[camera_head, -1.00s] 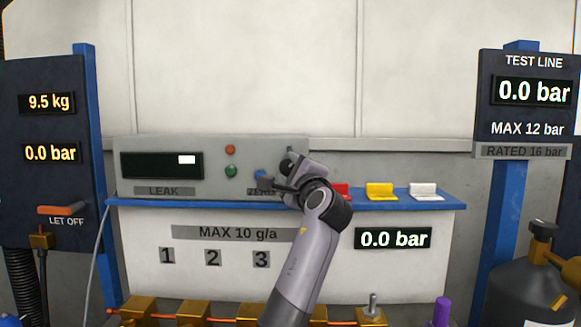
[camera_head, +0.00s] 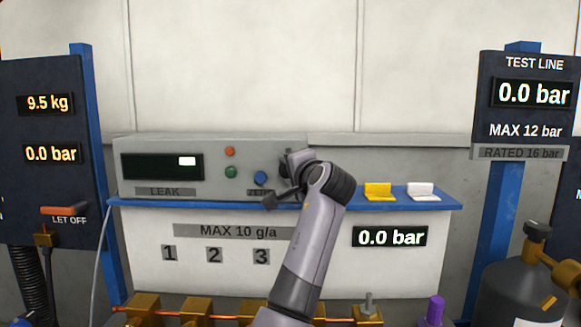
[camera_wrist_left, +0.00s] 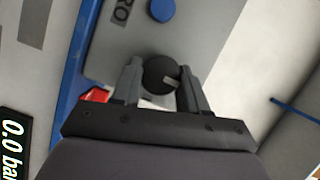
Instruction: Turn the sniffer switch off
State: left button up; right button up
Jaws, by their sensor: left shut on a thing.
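The sniffer unit is a grey box (camera_head: 215,145) labelled LEAK on the blue-edged shelf. Its dark display has a white block lit. Its black round switch knob with a light pointer mark (camera_wrist_left: 160,75) shows between my left gripper's fingers in the left wrist view. My left gripper (camera_head: 285,180) is at the right end of the box front in the head view, and also shows in the left wrist view (camera_wrist_left: 158,82). It is shut on the knob. In the head view the gripper and wrist mostly hide the knob. My right gripper is not in view.
A blue button (camera_head: 260,177), a green button (camera_head: 231,172) and an orange-red lamp (camera_head: 230,152) are left of the gripper. Yellow (camera_head: 379,191) and white (camera_head: 421,190) blocks sit on the shelf to the right. A red block (camera_wrist_left: 97,95) shows beside the fingers. Brass valves (camera_head: 195,308) line the front below.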

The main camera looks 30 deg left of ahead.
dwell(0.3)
pick_arm(q)
jog(key=o, duration=1.1)
jog(key=shift+c, duration=0.2)
jog(key=b+v, duration=0.1)
jog(key=v, duration=0.6)
jog(key=shift+b, duration=0.35)
jog(key=shift+d, duration=0.1)
